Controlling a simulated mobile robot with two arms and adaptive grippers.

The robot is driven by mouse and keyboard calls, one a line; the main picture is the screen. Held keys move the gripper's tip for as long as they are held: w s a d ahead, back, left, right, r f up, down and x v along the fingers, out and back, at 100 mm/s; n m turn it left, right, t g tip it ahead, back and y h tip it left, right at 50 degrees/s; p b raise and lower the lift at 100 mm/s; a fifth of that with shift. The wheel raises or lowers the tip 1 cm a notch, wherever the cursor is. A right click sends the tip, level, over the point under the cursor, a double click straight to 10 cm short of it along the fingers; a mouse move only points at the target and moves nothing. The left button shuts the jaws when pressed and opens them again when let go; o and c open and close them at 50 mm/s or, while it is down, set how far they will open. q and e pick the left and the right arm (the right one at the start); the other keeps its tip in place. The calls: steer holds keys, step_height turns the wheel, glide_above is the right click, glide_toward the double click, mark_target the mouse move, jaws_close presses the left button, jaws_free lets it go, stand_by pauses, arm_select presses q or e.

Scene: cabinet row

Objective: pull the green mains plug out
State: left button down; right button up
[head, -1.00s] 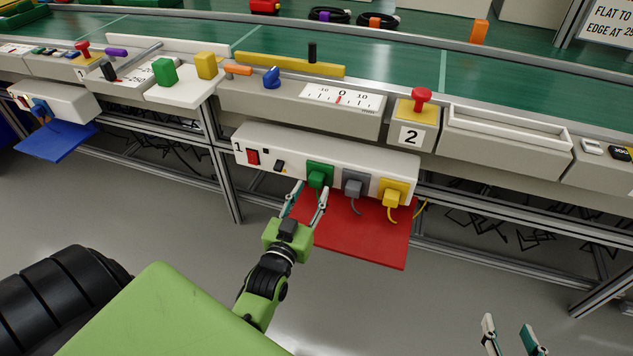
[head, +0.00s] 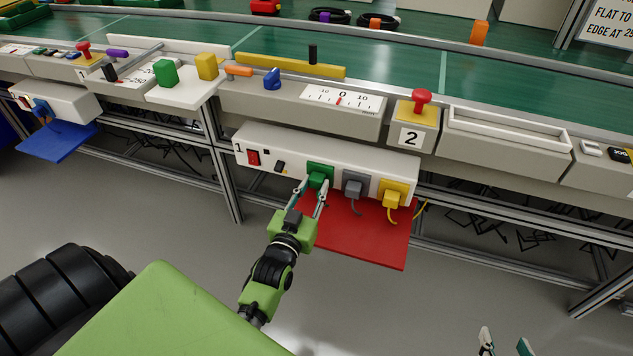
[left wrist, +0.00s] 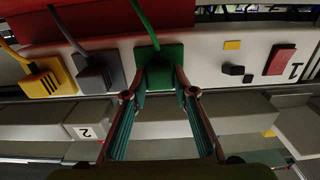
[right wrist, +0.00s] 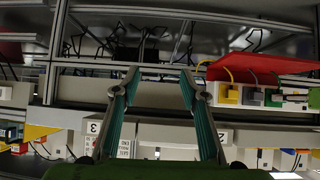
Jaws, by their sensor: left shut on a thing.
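The green mains plug (head: 320,171) sits in the white socket strip (head: 290,155), the leftmost of three plugs in the head view. In the left wrist view the green plug (left wrist: 160,70) has its cable running off to the top. My left gripper (head: 309,189) is shut on the green plug, one finger on each side of it, as the left wrist view (left wrist: 159,90) shows. My right gripper (head: 505,342) is at the bottom edge of the head view. In the right wrist view (right wrist: 160,75) its fingers are apart with nothing between them.
A grey plug (head: 354,184) and a yellow plug (head: 393,192) sit in the strip right of the green one. A red switch (head: 253,156) is at the strip's left end. A red panel (head: 360,235) lies below. The floor in front is clear.

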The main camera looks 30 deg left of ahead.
arm_select(q)
steer(key=shift+p+v, duration=0.4)
steer(key=shift+v, duration=0.4)
steer(key=shift+s+d+p, duration=0.15)
steer(key=shift+s+p, duration=0.15)
steer(key=shift+s, duration=0.35)
steer(key=shift+p+v, duration=0.4)
steer(key=shift+v, duration=0.65)
steer(key=shift+s+d, duration=0.1)
steer(key=shift+s, duration=0.4)
arm_select(e)
steer(key=s+d+f+g+h, duration=0.1)
steer(key=s+d+f+g, duration=0.1)
steer(key=s, duration=0.4)
steer(key=s+d+f+g, duration=0.2)
steer(key=s+f+g, duration=0.2)
steer(key=s, duration=0.3)
steer(key=shift+s+f+g+h, duration=0.25)
steer(key=shift+g+h, duration=0.15)
steer(key=shift+g, duration=0.1)
steer(key=shift+d, duration=0.15)
steer(key=shift+w, duration=0.1)
